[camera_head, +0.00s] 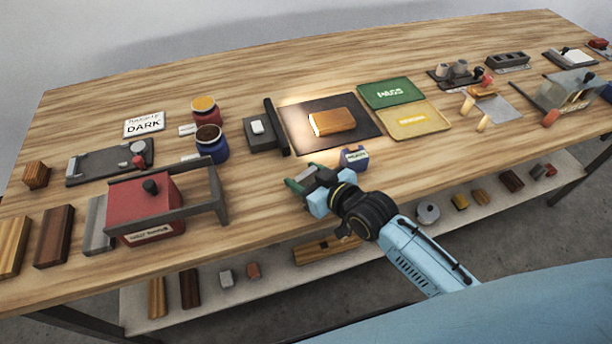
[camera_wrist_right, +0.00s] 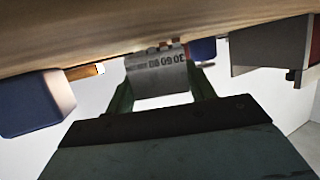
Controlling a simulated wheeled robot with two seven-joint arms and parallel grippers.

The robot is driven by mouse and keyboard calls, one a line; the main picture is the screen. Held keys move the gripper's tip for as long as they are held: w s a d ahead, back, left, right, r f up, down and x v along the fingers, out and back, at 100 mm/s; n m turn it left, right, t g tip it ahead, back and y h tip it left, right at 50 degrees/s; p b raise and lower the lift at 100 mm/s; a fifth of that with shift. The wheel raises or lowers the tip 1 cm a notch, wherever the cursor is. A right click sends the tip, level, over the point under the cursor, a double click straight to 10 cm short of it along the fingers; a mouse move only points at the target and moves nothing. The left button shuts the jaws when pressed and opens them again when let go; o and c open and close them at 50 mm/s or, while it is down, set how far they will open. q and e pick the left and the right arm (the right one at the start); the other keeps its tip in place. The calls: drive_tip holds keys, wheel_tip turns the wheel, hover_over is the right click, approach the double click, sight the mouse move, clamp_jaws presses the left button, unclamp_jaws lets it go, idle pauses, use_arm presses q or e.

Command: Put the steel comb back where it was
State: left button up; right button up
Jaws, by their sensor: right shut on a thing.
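My right gripper (camera_head: 300,182) is over the front part of the table, left of a small blue block with a white label (camera_head: 354,158). In the wrist view its two green fingers are shut on the steel comb (camera_wrist_right: 158,76), a grey metal plate with numbers such as 30, 60 and 90 on its face. A blue block (camera_wrist_right: 32,105) shows at the left of the wrist view, apart from the comb. My left gripper is not in view.
A lit wooden block (camera_head: 334,121) lies on a dark mat (camera_head: 362,122) behind the gripper. A green PASS tray (camera_head: 391,93) and a yellow tray (camera_head: 420,121) lie right of it. A red box device (camera_head: 146,210) stands left. Bare tabletop lies left of the gripper.

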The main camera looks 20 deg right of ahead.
drive_tip(key=o, duration=1.2)
drive_tip(key=shift+f, duration=0.1)
drive_tip(key=shift+c, duration=0.2)
drive_tip(key=p+v, duration=0.1)
drive_tip(key=v, duration=1.1)
drive_tip(key=shift+p, duration=0.3)
drive_tip(key=shift+d, duration=0.1)
